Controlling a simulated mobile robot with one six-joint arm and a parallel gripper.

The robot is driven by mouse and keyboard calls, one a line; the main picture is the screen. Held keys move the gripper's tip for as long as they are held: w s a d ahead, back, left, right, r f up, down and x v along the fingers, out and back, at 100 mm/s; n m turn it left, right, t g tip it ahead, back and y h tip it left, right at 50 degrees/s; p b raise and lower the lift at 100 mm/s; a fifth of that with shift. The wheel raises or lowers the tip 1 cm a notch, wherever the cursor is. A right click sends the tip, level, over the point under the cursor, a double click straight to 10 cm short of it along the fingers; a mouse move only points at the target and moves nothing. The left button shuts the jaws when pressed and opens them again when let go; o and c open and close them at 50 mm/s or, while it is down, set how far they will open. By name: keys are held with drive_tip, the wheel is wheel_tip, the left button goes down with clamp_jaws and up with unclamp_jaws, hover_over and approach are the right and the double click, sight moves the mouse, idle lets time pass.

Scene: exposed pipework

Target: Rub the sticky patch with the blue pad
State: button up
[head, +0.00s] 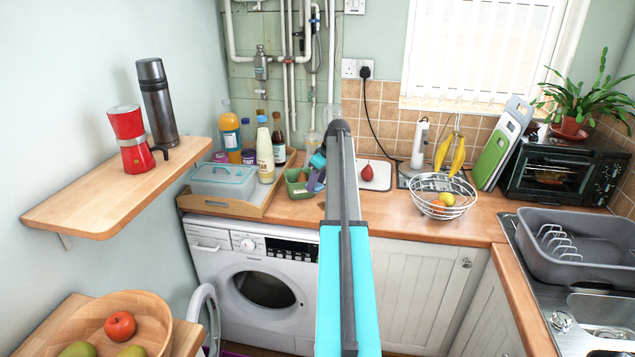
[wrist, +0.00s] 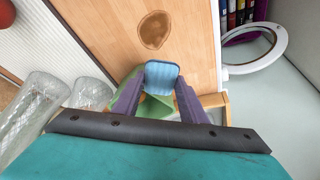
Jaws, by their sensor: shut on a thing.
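The blue pad (wrist: 162,72) is held between the purple fingers of my gripper (wrist: 161,84), its ribbed face showing in the wrist view. In the head view the pad (head: 318,160) and my gripper (head: 315,178) are small, beside my arm above the worktop. The sticky patch (wrist: 155,30) is a brown oval stain on the wooden worktop, past the pad in the wrist view; the pad appears apart from it. I cannot make out the patch in the head view. A green container (wrist: 153,107) shows below the pad, partly covered by my gripper.
The green container (head: 296,186) stands on the worktop beside a wooden tray (head: 252,208) of bottles. A white board with a red pear-shaped item (head: 367,173) lies to the right. Clear glasses (wrist: 36,98) stand left in the wrist view. The worktop around the patch is bare.

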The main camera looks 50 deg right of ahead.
drive_tip(key=shift+f+b, duration=0.95)
drive_tip(key=shift+f, duration=1.65)
drive_tip(key=shift+f+b, duration=0.45)
drive_tip(key=shift+f, duration=0.55)
drive_tip(key=shift+s+d, duration=0.45)
drive_tip(key=shift+s, duration=0.4)
drive_tip(key=shift+s+d, duration=0.45)
drive_tip(key=shift+s, duration=0.35)
drive_tip(key=shift+s, duration=0.1)
drive_tip(key=shift+s+d+f, duration=0.1)
drive_tip(key=shift+s+d, duration=0.35)
drive_tip(key=shift+s, duration=0.4)
drive_tip(key=shift+s+d+f, duration=0.1)
drive_tip(key=shift+s+d, duration=0.35)
drive_tip(key=shift+s, duration=0.35)
drive_tip(key=shift+w+a+r, duration=0.1)
drive_tip(key=shift+w+a, duration=0.2)
drive_tip(key=shift+w, duration=0.3)
drive_tip(key=shift+w+a+r, duration=0.1)
drive_tip(key=shift+w+a, duration=0.2)
drive_tip(key=shift+w, duration=0.25)
drive_tip(key=shift+w+a+r, duration=0.1)
drive_tip(key=shift+w+a, duration=0.2)
drive_tip(key=shift+w, duration=0.3)
